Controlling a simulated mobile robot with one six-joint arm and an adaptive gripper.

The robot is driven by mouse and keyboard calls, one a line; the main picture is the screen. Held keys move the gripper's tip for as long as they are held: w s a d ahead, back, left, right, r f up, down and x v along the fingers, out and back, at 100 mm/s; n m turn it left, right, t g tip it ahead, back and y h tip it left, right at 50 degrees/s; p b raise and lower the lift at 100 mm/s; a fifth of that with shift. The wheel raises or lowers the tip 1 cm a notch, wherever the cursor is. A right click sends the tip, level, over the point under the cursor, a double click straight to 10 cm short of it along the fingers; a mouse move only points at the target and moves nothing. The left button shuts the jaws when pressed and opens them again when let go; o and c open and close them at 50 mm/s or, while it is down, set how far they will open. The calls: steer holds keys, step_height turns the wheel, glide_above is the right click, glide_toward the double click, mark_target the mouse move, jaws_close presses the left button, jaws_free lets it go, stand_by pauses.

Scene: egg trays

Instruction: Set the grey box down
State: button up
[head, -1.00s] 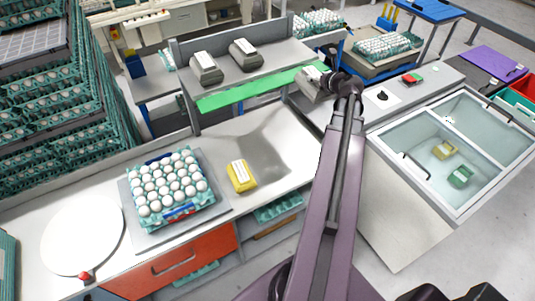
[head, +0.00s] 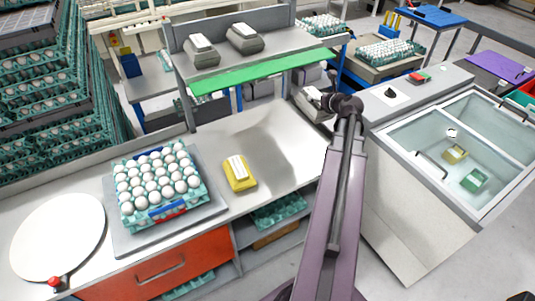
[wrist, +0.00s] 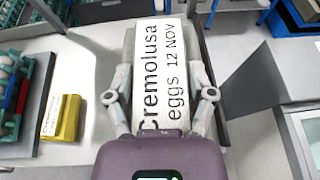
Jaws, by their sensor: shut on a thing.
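The grey box (head: 306,108) has a white label and is held by my gripper (head: 328,101) beyond the back right end of the steel counter (head: 275,135). In the wrist view the box (wrist: 160,55) fills the space between the two fingers of my gripper (wrist: 162,88), which press on its sides. Its label reads "Cremolusa eggs 12 NOV". The box appears below and in front of the right part of the green-edged shelf (head: 265,76). I cannot tell whether its underside touches anything.
A yellow box (head: 239,174) and an egg tray (head: 160,188) on a grey plate are on the counter. Two other grey boxes (head: 201,51) (head: 245,39) stand on the shelf. A glass-topped chest (head: 455,150) is at right. The counter's middle back is clear.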

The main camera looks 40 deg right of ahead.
steer(key=shift+f+b, duration=0.8)
steer(key=shift+f, duration=0.5)
